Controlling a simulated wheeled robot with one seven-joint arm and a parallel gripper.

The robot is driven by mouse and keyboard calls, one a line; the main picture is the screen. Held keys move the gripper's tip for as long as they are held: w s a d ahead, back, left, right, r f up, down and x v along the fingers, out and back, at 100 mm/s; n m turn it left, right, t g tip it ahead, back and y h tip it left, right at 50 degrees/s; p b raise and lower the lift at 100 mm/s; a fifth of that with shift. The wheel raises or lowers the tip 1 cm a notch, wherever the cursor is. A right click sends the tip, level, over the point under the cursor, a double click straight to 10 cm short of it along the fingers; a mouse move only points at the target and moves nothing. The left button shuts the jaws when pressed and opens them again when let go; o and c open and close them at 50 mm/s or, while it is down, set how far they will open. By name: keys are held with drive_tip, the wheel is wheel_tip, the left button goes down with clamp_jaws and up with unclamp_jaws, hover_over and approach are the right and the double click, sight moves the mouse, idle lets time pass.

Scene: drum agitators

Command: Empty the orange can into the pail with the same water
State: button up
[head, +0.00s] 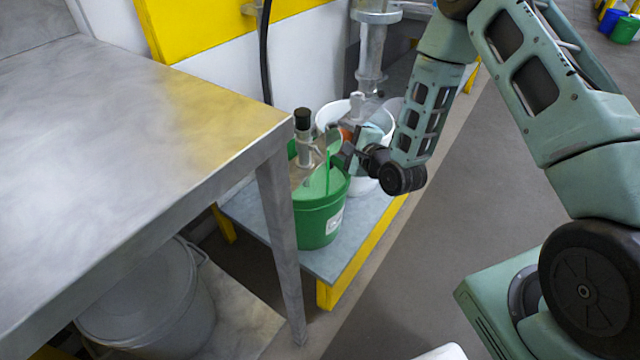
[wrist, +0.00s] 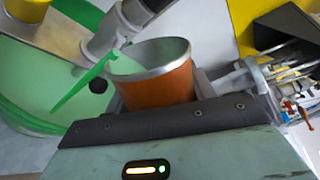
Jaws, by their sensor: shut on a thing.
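The orange can (wrist: 158,86) with a bare metal rim is held in my gripper (wrist: 160,112) in the wrist view. In the head view only a small orange patch of the can (head: 346,133) shows behind my gripper (head: 352,155). The can is tipped, and a green stream runs from its lip down into the green pail (head: 320,224). Green liquid stands in the pail, which also shows at the left of the wrist view (wrist: 30,122). My gripper is above the pail's right rim.
A metal agitator with a black top (head: 303,120) stands at the green pail. A white bucket (head: 362,187) is just behind, under another agitator (head: 371,55). Both containers stand on a yellow-edged platform (head: 362,250). A metal table (head: 130,130) fills the left, with a lidded grey bucket (head: 150,300) underneath.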

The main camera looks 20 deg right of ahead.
drive_tip(key=shift+r+n, duration=0.25)
drive_tip(key=shift+n, duration=0.15)
idle(0.9)
drive_tip(key=shift+s+a+r+n+h+p, duration=0.15)
drive_tip(key=shift+a+r+n+h+p, duration=0.25)
drive_tip(key=shift+a+n, duration=0.3)
idle(1.4)
drive_tip(key=shift+a+f+n+h+b, duration=0.15)
drive_tip(key=shift+f+n+h+b, duration=0.25)
drive_tip(key=shift+n, duration=0.3)
idle(1.2)
drive_tip(key=shift+a, duration=0.1)
idle(0.4)
